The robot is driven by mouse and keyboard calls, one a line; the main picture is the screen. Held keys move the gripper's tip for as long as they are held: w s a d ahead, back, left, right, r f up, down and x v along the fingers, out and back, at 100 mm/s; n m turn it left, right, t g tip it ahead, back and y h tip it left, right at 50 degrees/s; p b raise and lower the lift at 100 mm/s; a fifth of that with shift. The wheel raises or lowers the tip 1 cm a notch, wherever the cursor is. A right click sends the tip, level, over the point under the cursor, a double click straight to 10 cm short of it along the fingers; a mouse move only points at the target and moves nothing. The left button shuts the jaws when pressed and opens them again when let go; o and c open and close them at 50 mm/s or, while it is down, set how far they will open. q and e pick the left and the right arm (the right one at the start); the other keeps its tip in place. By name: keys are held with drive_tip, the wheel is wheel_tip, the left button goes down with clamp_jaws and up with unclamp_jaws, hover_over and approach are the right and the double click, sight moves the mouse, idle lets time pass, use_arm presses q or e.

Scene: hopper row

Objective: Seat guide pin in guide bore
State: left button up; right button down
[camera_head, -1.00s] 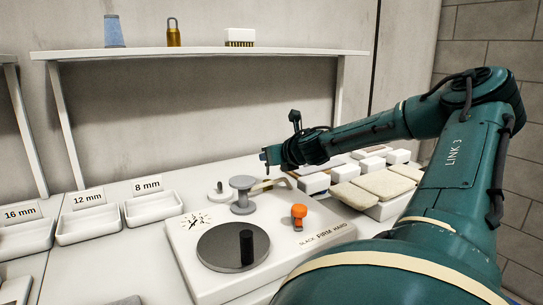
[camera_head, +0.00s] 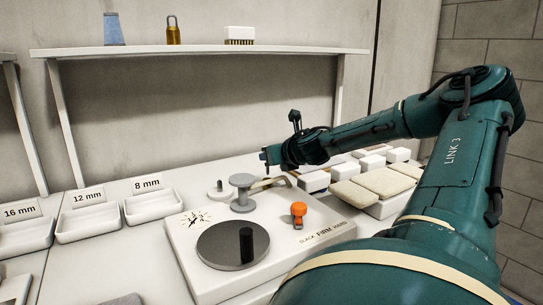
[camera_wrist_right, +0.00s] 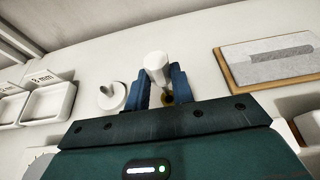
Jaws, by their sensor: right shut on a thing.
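My right gripper (camera_wrist_right: 160,88) has its blue fingers shut on a pale cylindrical piece, seemingly the guide pin (camera_wrist_right: 157,65). The left gripper is not in view.
A white disc with a peg (camera_wrist_right: 111,95), a grey spool (camera_head: 242,190), an orange knob (camera_head: 298,212) and a dark round plate (camera_head: 215,247) are close by. Labelled trays (camera_head: 150,207) stand left, pale pads (camera_head: 384,181) right. A shelf (camera_head: 200,52) runs along the wall.

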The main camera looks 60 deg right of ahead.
drive_tip(key=shift+f+b, duration=1.25)
drive_tip(key=shift+f, duration=0.25)
idle(0.4)
drive_tip(key=shift+f+b, duration=0.55)
drive_tip(key=shift+f, duration=0.25)
drive_tip(key=shift+r, duration=0.1)
